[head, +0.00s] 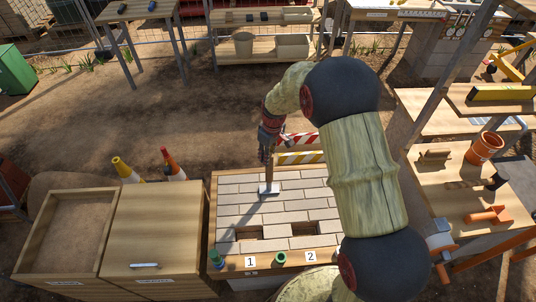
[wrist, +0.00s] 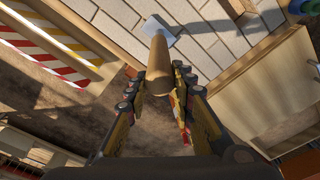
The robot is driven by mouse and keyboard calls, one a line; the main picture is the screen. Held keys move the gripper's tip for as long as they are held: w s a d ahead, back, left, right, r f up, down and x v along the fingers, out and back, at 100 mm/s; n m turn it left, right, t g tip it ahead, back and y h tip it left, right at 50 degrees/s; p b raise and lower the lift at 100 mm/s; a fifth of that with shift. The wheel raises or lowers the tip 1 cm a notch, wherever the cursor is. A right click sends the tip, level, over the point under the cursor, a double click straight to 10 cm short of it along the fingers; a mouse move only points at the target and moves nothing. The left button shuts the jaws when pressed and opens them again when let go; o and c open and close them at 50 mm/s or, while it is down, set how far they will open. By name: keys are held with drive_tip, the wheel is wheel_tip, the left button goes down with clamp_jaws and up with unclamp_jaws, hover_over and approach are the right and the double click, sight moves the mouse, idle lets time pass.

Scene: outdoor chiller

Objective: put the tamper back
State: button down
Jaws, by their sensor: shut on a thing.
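The tamper (head: 269,187) has a wooden handle and a flat grey metal plate. In the wrist view its handle (wrist: 159,68) stands between the fingers of my gripper (wrist: 162,92), with the plate (wrist: 160,26) at the far end. My gripper (head: 268,145) is shut on the handle and points down over the paving table. The tamper is about upright, its plate over the upper middle of the pale brick paving (head: 285,203). I cannot tell whether the plate touches the bricks.
The paving has two dark gaps near its front, by labels 1 (head: 250,262) and 2 (head: 310,256). A wooden sandbox (head: 36,232) and lidded box (head: 155,230) stand left. Striped barriers (head: 299,157) stand behind. A bench with an orange pot (head: 485,147) is right.

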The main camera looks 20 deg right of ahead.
drive_tip(key=shift+w, duration=0.1)
drive_tip(key=c, duration=1.5)
unclamp_jaws()
drive_tip(key=shift+f, duration=0.1)
drive_tip(key=shift+c, duration=0.2)
wheel_tip(320, 180, up, 12)
drive_tip(key=s+p, duration=0.1)
drive_tip(key=p, duration=0.1)
drive_tip(key=s+r+m+t, duration=0.2)
drive_tip(key=s+r+m, duration=0.1)
drive_tip(key=s+r, duration=1.05)
drive_tip(key=s+r+m+t, duration=0.1)
drive_tip(key=s+r, duration=0.2)
drive_tip(key=s, duration=0.6)
drive_tip(key=s+r+m+t, duration=0.1)
drive_tip(key=s+r+m, duration=0.1)
drive_tip(key=s, duration=0.7)
drive_tip(key=shift+d+r+m+t+h, duration=0.2)
drive_tip(key=shift+r+m+t+h, duration=0.15)
drive_tip(key=shift+r, duration=0.5)
